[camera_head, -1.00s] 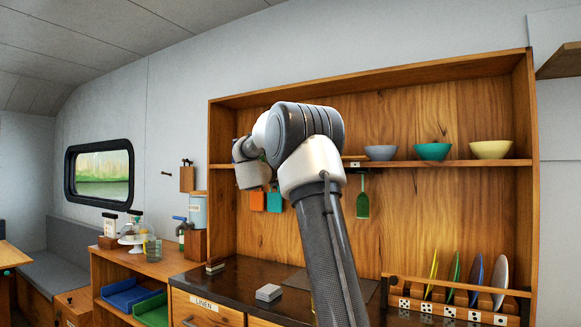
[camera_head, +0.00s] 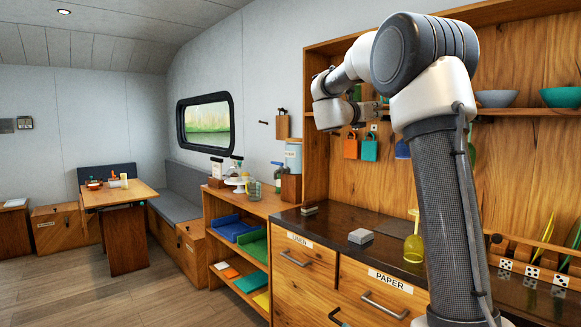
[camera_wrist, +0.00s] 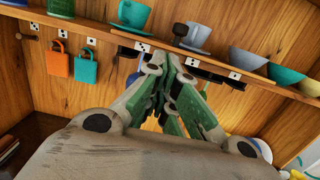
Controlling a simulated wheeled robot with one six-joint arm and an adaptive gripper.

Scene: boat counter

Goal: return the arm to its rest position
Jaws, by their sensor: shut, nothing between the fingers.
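My gripper (camera_wrist: 165,72) shows in the wrist view with its green and grey fingers drawn together, shut and empty. It points towards the wooden shelf (camera_wrist: 215,68). A teal cup (camera_wrist: 133,14) and a grey-blue cup (camera_wrist: 197,36) stand on that shelf beyond the fingertips. In the head view my arm rises at the right and bends over to the left at its top, in front of the shelf unit. The fingertips cannot be made out there.
An orange board (camera_head: 350,147) and a teal board (camera_head: 370,148) hang below the shelf. A yellow-green glass (camera_head: 413,247) and a grey block (camera_head: 360,236) stand on the dark counter (camera_head: 322,223). The floor (camera_head: 150,295) at left is clear.

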